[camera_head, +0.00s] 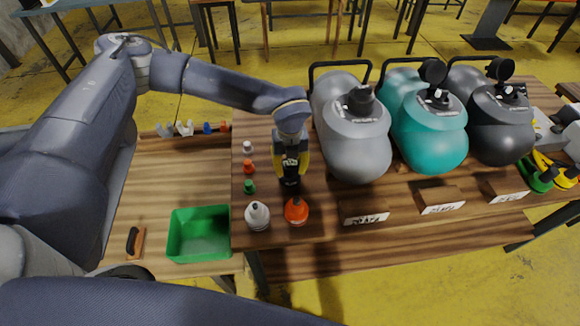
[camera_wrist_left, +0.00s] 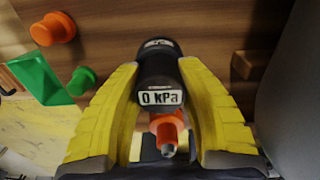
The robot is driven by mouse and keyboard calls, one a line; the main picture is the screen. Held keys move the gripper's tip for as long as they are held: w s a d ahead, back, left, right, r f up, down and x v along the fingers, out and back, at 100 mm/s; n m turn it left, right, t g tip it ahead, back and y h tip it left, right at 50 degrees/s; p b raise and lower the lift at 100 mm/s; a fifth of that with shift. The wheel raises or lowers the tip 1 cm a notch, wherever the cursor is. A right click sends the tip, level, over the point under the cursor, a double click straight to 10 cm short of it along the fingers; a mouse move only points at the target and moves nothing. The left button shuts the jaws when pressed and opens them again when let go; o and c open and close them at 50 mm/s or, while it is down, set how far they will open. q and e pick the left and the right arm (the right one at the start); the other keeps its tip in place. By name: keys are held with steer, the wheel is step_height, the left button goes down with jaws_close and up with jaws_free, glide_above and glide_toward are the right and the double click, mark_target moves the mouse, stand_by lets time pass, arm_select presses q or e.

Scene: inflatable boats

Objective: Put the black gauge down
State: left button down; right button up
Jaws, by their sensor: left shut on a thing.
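The black gauge (camera_head: 290,172) is between the yellow fingers of my left gripper (camera_head: 292,180), over the right part of the small-parts area of the wooden table. In the left wrist view the gauge (camera_wrist_left: 160,78) shows a label reading "0 kPa", and the left gripper (camera_wrist_left: 160,70) is shut on it with one finger on each side. I cannot tell whether the gauge touches the tabletop. The orange bottle (camera_head: 296,212) stands just in front of the gauge; its nozzle shows below the gauge in the wrist view. My right gripper is not in view.
A white bottle (camera_head: 257,217) stands left of the orange one. White, orange and green caps (camera_head: 249,186) line the table's left side. A green bin (camera_head: 198,234) sits lower left. Grey (camera_head: 352,140), teal (camera_head: 425,130) and black (camera_head: 496,128) inflatable boats stand to the right.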

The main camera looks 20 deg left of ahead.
arm_select(q)
steer(key=shift+f, duration=0.2)
steer(key=c, duration=0.9)
jaws_free()
steer(key=shift+r, duration=0.1)
step_height(320, 180, up, 12)
steer(key=shift+r, duration=0.15)
